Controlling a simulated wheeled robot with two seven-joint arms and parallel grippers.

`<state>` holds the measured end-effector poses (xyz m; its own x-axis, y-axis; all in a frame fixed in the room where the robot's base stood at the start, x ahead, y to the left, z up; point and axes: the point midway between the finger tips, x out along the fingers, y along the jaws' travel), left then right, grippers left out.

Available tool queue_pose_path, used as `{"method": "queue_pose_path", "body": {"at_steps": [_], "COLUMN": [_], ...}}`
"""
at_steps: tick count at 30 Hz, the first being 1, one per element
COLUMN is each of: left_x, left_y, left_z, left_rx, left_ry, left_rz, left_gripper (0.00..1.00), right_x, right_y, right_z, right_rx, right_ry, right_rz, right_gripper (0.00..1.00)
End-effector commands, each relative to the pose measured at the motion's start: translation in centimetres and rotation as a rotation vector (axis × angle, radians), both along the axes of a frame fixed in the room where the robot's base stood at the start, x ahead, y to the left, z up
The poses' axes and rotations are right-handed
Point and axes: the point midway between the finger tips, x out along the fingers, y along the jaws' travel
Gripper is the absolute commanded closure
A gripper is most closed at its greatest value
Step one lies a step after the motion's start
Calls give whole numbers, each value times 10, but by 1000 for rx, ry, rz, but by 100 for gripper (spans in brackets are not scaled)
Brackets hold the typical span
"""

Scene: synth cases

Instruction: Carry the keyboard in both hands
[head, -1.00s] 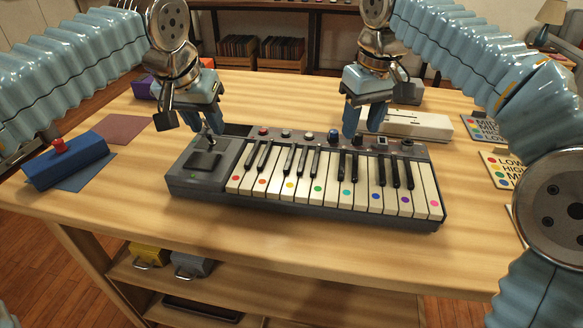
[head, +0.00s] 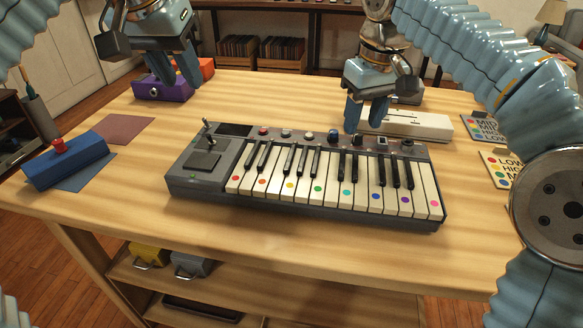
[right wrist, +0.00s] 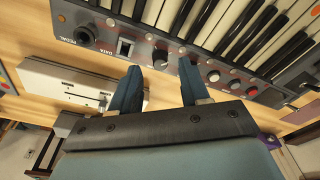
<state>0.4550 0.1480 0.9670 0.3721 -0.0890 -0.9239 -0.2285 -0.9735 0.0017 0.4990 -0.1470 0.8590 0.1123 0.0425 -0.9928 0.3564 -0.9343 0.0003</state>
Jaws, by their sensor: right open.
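The keyboard (head: 300,178) is dark grey with cream and black keys and colored dots. It lies flat on the wooden table, with a small joystick at its left end. My right gripper (head: 364,118) is open and empty above the keyboard's back edge, near the knobs. In the right wrist view its two fingers (right wrist: 160,75) stand apart over the keyboard's knob panel (right wrist: 170,48). My left gripper (head: 177,78) is beyond the keyboard's back left, raised near a purple box. Its fingers look apart with nothing between them.
The table (head: 240,250) has clear room in front of the keyboard. A blue box with a red button (head: 65,163) stands left. A purple box (head: 160,90) is behind. A white device (head: 425,126) and label cards (head: 500,168) lie right.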

Motion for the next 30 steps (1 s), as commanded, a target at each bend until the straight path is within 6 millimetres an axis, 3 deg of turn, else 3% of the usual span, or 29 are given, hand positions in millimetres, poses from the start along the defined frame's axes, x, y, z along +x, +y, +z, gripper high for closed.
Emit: {"method": "queue_pose_path", "body": {"at_steps": [6, 12, 30], "left_x": [0, 0, 0], "left_y": [0, 0, 0], "left_z": [0, 0, 0], "left_rx": [0, 0, 0], "left_ry": [0, 0, 0], "left_rz": [0, -1, -1], "left_gripper": [65, 65, 65], "right_x": [-4, -6, -8], "right_y": [0, -2, -3], "right_z": [39, 59, 64], "right_rx": [3, 0, 0], "right_ry": [-4, -1, -1], "right_rz": [1, 1, 1], "right_gripper": [54, 54, 54]}}
